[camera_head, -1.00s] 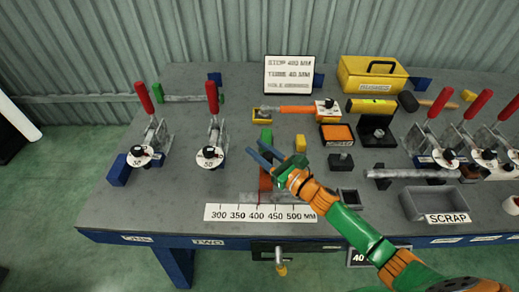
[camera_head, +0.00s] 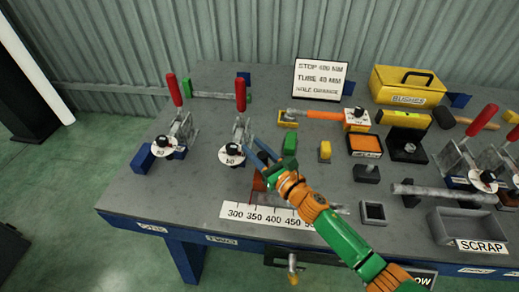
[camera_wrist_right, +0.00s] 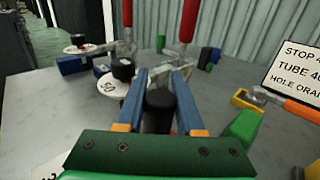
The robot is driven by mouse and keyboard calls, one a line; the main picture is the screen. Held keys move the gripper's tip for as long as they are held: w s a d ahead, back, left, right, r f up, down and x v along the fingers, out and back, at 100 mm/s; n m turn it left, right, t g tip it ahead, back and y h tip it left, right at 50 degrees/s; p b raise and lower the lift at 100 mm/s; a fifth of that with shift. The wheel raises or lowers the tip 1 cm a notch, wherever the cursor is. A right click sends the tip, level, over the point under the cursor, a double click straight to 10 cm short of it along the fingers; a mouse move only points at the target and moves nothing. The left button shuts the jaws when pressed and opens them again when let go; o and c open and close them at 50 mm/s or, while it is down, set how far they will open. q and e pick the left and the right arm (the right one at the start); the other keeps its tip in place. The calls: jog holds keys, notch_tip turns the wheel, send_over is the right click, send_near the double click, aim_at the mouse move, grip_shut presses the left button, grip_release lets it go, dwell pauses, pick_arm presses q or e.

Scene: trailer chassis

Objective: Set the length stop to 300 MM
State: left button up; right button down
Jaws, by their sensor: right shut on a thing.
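The length stop (camera_head: 257,190) is a reddish-brown block behind the white scale (camera_head: 268,214), marked from 300 MM at its left end. The block stands near the 350 mark; its exact reading is partly hidden by my arm. My right gripper (camera_head: 256,152) is above and behind the block. Its blue fingers are closed on a black cylindrical knob (camera_wrist_right: 158,112), seen between them in the right wrist view. I cannot see how the knob joins the block. My left gripper is not in view.
Toggle clamps with red handles (camera_head: 241,95) and white dials (camera_head: 232,154) stand just left of and behind my fingers. A green block (camera_head: 290,143) is close on the right. A sign (camera_head: 320,78) at the back appears to read STOP 400 MM. A grey scrap bin (camera_head: 467,226) is right.

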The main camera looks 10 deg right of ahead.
jog(key=c, duration=0.5)
grip_release()
jog(key=shift+d, duration=0.1)
